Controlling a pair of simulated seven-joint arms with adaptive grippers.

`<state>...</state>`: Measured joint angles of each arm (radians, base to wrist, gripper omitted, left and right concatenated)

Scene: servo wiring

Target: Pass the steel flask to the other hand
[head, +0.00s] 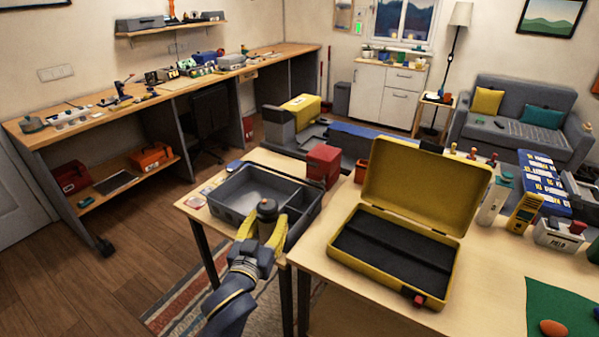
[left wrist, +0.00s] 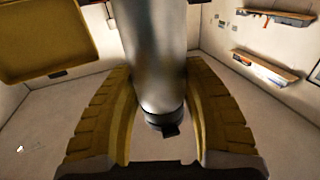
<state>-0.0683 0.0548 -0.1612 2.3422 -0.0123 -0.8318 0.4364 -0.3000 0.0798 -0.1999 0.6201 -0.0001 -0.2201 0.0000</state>
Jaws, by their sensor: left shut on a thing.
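My left gripper (head: 262,232), with yellow fingers, is shut on the steel flask. The flask's dark cap (head: 267,207) shows between the fingertips in the head view; most of its body is hidden there. In the left wrist view the flask (left wrist: 155,55) is a smooth silver cylinder between the two yellow fingers (left wrist: 160,110), with a dark end piece. In the head view the gripper overlaps the front of the grey divided bin (head: 230,200). My right gripper is not in view.
An open yellow case (head: 392,255) with dark lining lies to the right of the gripper. A red box (head: 323,163) stands behind the bin. Bottles and a yellow meter (head: 525,212) stand at the table's right. Bare tabletop (head: 320,235) lies between bin and case.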

